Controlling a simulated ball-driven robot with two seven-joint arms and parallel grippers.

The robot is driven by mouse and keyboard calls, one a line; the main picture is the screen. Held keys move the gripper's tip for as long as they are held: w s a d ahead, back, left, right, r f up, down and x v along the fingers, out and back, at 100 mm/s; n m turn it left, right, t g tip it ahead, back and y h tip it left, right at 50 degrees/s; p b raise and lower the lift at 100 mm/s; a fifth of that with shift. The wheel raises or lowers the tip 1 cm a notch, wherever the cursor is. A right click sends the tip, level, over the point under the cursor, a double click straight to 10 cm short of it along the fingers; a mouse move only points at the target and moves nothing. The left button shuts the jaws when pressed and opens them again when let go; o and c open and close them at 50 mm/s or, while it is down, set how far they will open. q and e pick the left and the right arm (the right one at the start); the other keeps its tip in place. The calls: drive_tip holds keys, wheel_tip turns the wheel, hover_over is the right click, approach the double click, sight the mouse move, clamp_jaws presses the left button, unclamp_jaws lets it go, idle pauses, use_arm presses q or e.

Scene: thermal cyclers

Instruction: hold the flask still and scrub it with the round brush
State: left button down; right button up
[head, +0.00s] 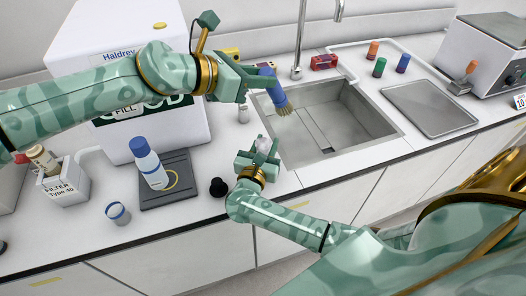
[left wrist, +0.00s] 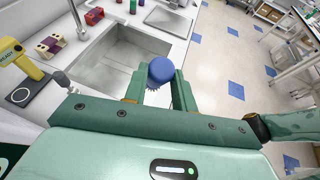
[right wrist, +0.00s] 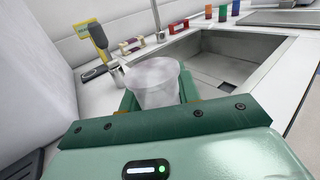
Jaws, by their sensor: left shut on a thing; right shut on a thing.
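My right gripper (head: 260,157) is shut on the clear flask (head: 263,144), which is mostly hidden by the fingers here. In the right wrist view, the flask (right wrist: 154,82) stands between the fingers. Brush and flask are apart.
The steel sink (head: 345,118) is empty, with a tap (head: 297,72) behind it. A blue-capped bottle (head: 150,165) stands on a dark mat (head: 180,194) at left. A black stopper (head: 217,187) lies near the counter edge. A metal tray (head: 430,107) is at right.

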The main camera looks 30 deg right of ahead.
use_arm(q)
drive_tip(key=w+a+r+g+h, duration=0.1)
drive_tip(key=w+a+r+h, duration=0.15)
drive_tip(key=a, duration=0.55)
drive_tip(key=shift+y, duration=0.45)
drive_tip(key=shift+w+a+f, duration=0.1)
drive_tip(key=shift+w+f, duration=0.1)
drive_tip(key=shift+f, duration=1)
drive_tip(key=shift+w+a+f, duration=0.1)
drive_tip(key=shift+w+f, duration=0.1)
drive_tip(key=shift+f, duration=1)
